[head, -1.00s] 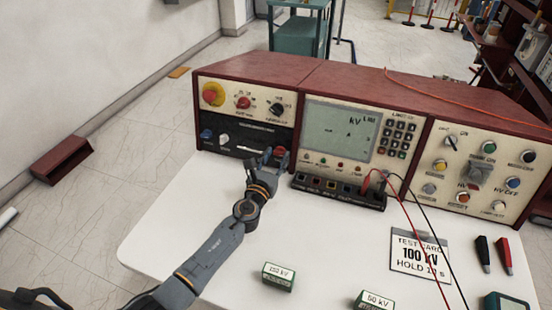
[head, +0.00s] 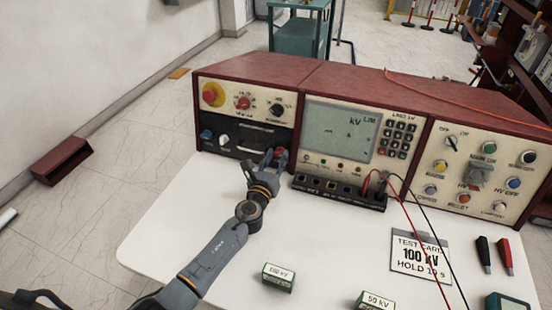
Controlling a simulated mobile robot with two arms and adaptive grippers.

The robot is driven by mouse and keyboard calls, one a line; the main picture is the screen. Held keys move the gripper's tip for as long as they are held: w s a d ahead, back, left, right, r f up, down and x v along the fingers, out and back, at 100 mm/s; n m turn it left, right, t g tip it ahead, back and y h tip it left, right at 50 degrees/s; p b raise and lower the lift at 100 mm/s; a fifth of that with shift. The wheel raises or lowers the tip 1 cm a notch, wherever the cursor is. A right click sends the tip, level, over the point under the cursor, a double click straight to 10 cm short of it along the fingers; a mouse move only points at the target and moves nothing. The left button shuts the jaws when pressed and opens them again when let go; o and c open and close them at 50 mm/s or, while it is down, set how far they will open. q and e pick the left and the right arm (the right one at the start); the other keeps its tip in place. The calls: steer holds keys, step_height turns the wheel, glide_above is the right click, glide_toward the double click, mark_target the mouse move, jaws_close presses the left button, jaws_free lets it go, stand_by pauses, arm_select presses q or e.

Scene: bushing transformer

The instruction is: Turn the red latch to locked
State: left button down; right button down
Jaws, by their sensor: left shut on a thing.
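The red latch (head: 280,152) is a small red knob at the right end of the black lower strip of the left console panel. My left gripper (head: 272,158) is at the latch, its fingers around it, shut on it. The fingers hide part of the latch, so its exact angle cannot be told. A blue knob (head: 206,134) and a pale knob (head: 224,140) sit on the same strip to the left.
The console (head: 320,75) stands on a white table (head: 190,220). Red and black leads plug into the socket strip (head: 335,190) just right of my gripper. Several small boxes and a test card (head: 418,258) lie in front. The table's left part is clear.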

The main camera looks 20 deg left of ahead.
arm_select(q)
steer(key=n, duration=0.2)
steer(key=n+y, duration=0.1)
steer(key=n, duration=0.2)
steer(key=shift+y, duration=0.3)
steer(key=n+g, duration=0.1)
steer(key=n, duration=0.3)
steer(key=shift+n+y, duration=0.3)
steer(key=shift+y, duration=0.1)
steer(key=n+g+p, duration=0.1)
steer(key=n, duration=0.3)
steer(key=shift+n+y, duration=0.3)
steer(key=shift+n+g+p, duration=0.5)
steer(key=shift+n, duration=1.3)
steer(key=shift+f, duration=0.1)
steer(key=c, duration=1.2)
jaws_free()
steer(key=v, duration=1.2)
